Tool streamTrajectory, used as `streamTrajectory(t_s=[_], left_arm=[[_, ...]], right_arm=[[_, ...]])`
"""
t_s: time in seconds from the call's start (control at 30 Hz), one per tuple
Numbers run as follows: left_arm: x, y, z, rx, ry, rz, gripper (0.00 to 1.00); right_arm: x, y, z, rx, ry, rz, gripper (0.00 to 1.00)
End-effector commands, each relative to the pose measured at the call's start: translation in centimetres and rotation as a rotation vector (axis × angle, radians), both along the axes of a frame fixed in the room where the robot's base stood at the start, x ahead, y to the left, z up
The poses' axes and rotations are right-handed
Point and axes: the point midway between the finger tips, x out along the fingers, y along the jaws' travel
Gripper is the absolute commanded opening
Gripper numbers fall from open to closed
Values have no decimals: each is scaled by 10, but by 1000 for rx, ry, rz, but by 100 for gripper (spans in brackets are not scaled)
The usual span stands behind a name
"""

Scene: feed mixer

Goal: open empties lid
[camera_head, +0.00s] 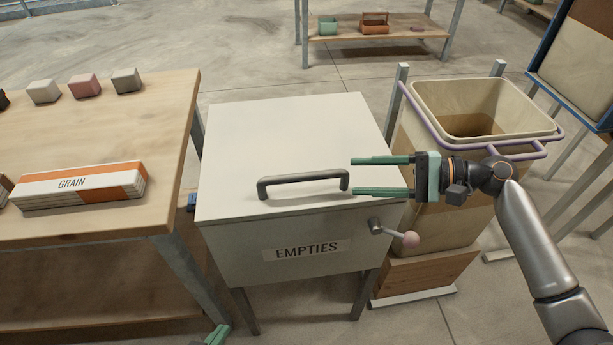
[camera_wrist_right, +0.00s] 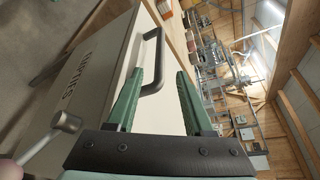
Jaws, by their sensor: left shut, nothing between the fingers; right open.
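The empties box (camera_head: 300,255) is a pale bin on legs, labelled EMPTIES. Its flat lid (camera_head: 300,130) is down. A dark bar handle (camera_head: 303,180) lies across the lid; it also shows in the right wrist view (camera_wrist_right: 158,62). A crank with a pink knob (camera_head: 410,239) sticks out at the front right. My right gripper (camera_head: 354,176) is open and level at the handle's right end, fingers pointing left. In the wrist view the handle's near end appears between the fingers; contact cannot be told. Only green tips of my left gripper (camera_head: 217,336) show at the bottom edge, low before the box.
A wooden table (camera_head: 120,120) at left holds a GRAIN pack (camera_head: 80,185) and several small blocks. A tall bin (camera_head: 485,105) with a purple rail stands right of the box, behind my right arm. A low shelf (camera_head: 375,30) stands at the back. Floor behind the box is clear.

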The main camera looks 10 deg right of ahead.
Motion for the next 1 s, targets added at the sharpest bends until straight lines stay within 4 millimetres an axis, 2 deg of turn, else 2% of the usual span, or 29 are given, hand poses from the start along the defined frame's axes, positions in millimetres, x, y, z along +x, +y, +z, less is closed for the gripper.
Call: streamTrajectory(t_s=[0.3,0.5,0.7,1.0], left_arm=[[0,1,-3,1,0,1,0],[0,1,-5,1,-1,2,0],[0,1,-5,0,-2,1,0],[0,1,-5,1,-2,2,0]], right_arm=[[20,60,-13,1,-3,4,52],[31,89,-21,0,-2,1,52],[36,103,-24,-2,-2,1,52],[37,104,-24,-2,-2,0,51]])
